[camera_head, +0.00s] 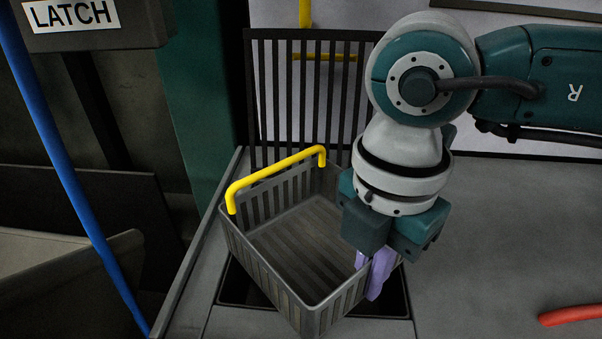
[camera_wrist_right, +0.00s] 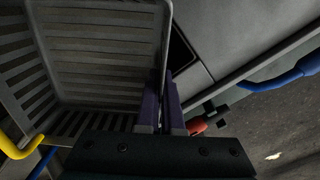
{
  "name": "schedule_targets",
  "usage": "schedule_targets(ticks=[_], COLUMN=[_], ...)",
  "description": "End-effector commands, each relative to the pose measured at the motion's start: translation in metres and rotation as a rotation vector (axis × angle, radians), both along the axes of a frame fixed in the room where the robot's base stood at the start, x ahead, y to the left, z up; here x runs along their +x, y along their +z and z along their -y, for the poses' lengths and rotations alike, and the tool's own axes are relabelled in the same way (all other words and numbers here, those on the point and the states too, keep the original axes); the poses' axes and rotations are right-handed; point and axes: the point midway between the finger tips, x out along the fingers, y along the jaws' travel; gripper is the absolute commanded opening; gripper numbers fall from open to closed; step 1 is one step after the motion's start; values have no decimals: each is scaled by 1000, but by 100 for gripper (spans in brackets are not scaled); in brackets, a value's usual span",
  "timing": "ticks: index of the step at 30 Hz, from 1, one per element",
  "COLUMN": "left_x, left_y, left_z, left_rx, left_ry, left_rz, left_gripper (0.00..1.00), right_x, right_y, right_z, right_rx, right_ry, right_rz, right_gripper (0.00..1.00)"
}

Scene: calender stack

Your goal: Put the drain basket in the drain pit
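The drain basket (camera_head: 300,285) is a grey slatted box with a yellow handle (camera_head: 275,175), empty inside. It is over the drain pit (camera_head: 396,298), a dark square opening in the grey floor, and turned at an angle to it. Pit corners show left and right of the basket; how deep it sits, if at all, I cannot tell. My right gripper (camera_head: 374,275) has its purple fingers shut on the basket's right wall. In the right wrist view, the basket (camera_wrist_right: 100,50) has its rim between the fingers (camera_wrist_right: 161,105). My left gripper is not in view.
A dark barred grate (camera_head: 310,95) stands upright behind the basket. A blue pole (camera_head: 70,170) and a LATCH-labelled box (camera_head: 95,25) are at left. A red bar (camera_head: 572,314) lies at lower right. The floor right of the pit is mostly clear.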

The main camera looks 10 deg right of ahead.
Motion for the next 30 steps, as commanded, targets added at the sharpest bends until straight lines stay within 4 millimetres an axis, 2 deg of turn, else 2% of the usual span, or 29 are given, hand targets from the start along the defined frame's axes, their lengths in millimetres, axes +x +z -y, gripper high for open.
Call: schedule_targets(ticks=[4, 9, 15, 21, 28, 30], left_x=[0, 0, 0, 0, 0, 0], left_y=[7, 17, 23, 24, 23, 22], left_z=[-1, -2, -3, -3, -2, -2], left_rx=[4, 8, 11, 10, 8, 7], left_ry=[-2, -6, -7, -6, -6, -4], left_rz=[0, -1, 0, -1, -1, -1], left_gripper=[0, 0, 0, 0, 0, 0], right_x=[1, 1, 1, 1, 1, 0], right_y=[19, 57, 90, 100, 99, 94], right_z=[0, 0, 0, 0, 0, 0], right_rx=[2, 2, 2, 0, 1, 1], right_ry=[1, 2, 0, 0, -1, -1], right_rz=[4, 6, 4, 2, 2, 0], right_gripper=[0, 0, 0, 0, 0, 0])
